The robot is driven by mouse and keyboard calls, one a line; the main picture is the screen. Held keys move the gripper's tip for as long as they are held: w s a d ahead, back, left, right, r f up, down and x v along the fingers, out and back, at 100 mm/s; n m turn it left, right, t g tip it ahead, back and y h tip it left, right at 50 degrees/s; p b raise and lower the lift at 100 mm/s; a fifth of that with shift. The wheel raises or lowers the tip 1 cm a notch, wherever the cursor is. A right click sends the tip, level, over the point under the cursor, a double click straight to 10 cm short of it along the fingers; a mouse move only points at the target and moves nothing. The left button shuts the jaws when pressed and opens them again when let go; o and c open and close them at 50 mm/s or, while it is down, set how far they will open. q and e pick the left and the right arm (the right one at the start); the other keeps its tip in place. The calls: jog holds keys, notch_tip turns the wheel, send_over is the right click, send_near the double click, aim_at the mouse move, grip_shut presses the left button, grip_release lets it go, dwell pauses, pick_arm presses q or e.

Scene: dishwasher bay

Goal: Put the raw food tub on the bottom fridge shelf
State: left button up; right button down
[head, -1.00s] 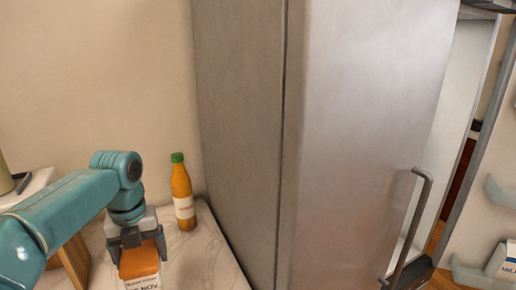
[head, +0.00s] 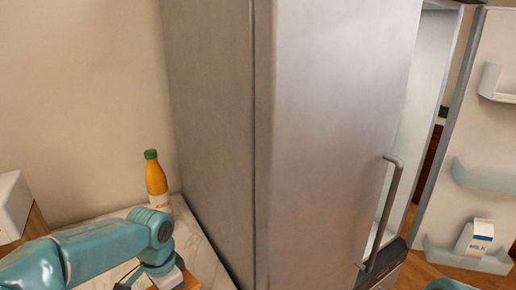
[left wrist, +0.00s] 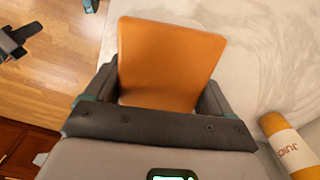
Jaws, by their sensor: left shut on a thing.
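My left gripper (left wrist: 158,110) is shut on the raw food tub (left wrist: 168,62), whose plain orange face fills the space between the fingers in the left wrist view. In the head view only a small orange part of the tub (head: 190,281) shows at the bottom edge, below my left wrist. The steel fridge (head: 325,130) stands in the middle of the head view. Beyond its handled front panel, a pale strip of interior (head: 420,120) shows. Its bottom shelf is not visible. My right gripper cannot be made out clearly.
An orange juice bottle (head: 156,182) stands on the pale counter (head: 205,248) against the fridge side. A fridge handle (head: 384,212) sticks out at centre right. An open door (head: 482,135) with pockets holds a milk carton (head: 474,238). Wooden floor (left wrist: 65,65) lies beside the counter.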

pick_arm(q)
jog(key=n, duration=0.4)
jog(key=shift+w+d+f+n, duration=0.25)
jog(key=shift+w+f+n, duration=0.05)
jog(key=shift+n, duration=0.1)
jog(key=n, duration=0.3)
jog(key=shift+w+n, duration=0.2)
jog(key=shift+n, duration=0.2)
jog(key=s+f, duration=0.4)
jog(key=shift+s+a+f, duration=0.1)
jog(key=shift+f, duration=0.1)
jog(key=shift+w+f, duration=0.1)
jog(key=shift+w, duration=0.15)
